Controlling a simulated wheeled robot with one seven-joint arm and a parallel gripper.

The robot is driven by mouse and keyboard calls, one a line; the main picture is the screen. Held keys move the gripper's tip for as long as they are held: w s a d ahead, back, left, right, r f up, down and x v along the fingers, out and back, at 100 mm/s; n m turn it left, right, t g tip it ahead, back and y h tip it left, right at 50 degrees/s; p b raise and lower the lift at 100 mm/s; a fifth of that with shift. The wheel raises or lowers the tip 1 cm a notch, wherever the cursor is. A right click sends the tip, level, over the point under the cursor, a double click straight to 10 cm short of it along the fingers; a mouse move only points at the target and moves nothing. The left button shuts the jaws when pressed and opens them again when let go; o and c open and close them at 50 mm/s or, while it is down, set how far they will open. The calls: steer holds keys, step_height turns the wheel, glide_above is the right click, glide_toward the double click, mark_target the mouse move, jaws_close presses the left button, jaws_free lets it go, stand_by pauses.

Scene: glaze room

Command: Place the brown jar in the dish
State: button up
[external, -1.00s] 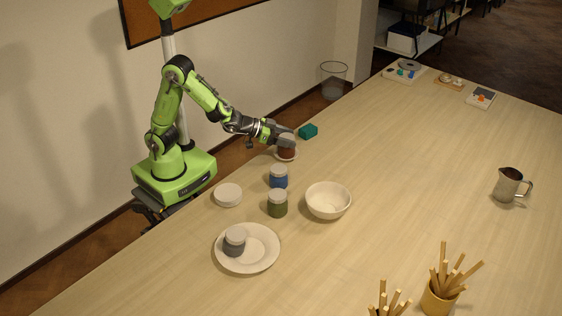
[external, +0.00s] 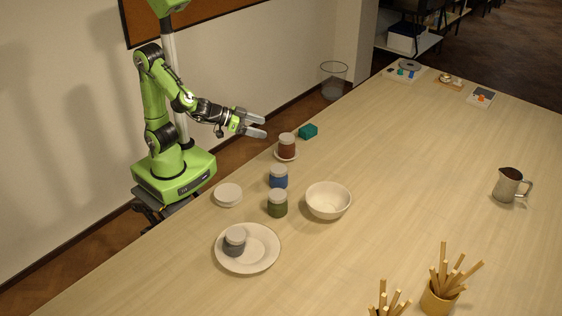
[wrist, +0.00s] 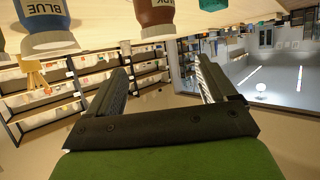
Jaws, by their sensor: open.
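In the wrist view the brown jar (wrist: 155,14) shows upside down at the top edge, beyond the open fingers (wrist: 165,72). Nothing is between the fingers.
A blue jar (external: 278,178) and a green jar (external: 277,205) stand nearby.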

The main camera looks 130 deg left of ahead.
steer(key=shift+s+d+r, duration=0.1)
steer(key=shift+s+d, duration=0.2)
steer(key=s+d+m+g+h, duration=0.2)
steer(key=s+d+m+h, duration=0.2)
steer(key=s+d, duration=0.3)
steer(key=s+d+f+m+g+h, duration=0.1)
steer(key=s+d+m+h, duration=0.4)
steer(key=s+d, duration=0.3)
steer(key=d, duration=0.4)
steer(key=shift+d+f+g, duration=0.15)
steer(key=shift+d+g, duration=0.2)
steer(key=shift+g, duration=0.05)
